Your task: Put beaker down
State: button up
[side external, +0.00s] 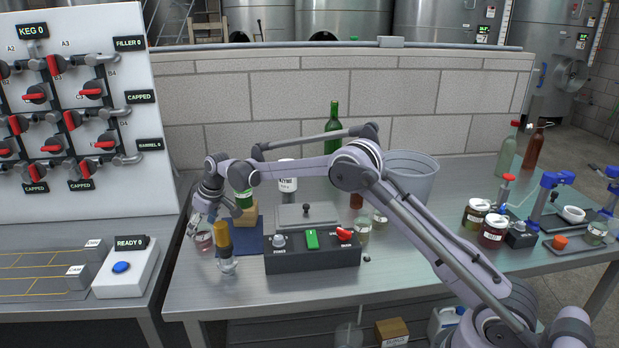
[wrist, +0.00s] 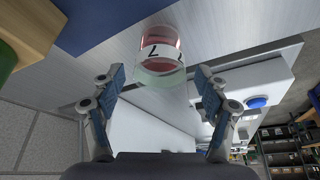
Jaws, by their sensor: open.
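The beaker (side external: 204,241) is a small clear glass with reddish liquid. It stands on the steel table at the left end, just left of the blue mat (side external: 246,243). In the wrist view the beaker (wrist: 161,52) shows a white label with a dark mark, partly readable. My gripper (side external: 200,222) is at the beaker, low over the table's left edge. In the wrist view my gripper (wrist: 159,82) has its two fingers spread wide, with the beaker just beyond the tips and a gap on each side. The fingers look clear of the glass.
A wooden block (side external: 242,217) with a green-topped item is behind. A dark control box (side external: 312,250) with a green switch is to the right. The white READY box (side external: 125,268) is on the left bench, across a gap.

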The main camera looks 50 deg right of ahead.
jog(key=s+d+r, duration=0.1)
jog(key=s+r, duration=1.2)
jog(key=r, duration=0.3)
jog(key=s+r+m+t, duration=0.1)
jog(key=s+r+m, duration=0.15)
jog(key=s, duration=0.85)
jog(key=s+f+t, duration=0.1)
jog(key=s+f, duration=0.2)
jog(key=s, duration=0.6)
jog(key=s+d+f+h, duration=0.1)
jog(key=s+f, duration=0.2)
jog(key=s, duration=0.6)
jog(key=shift+f+t, duration=0.2)
jog(key=shift+t, duration=0.2)
jog(key=shift+m, duration=0.25)
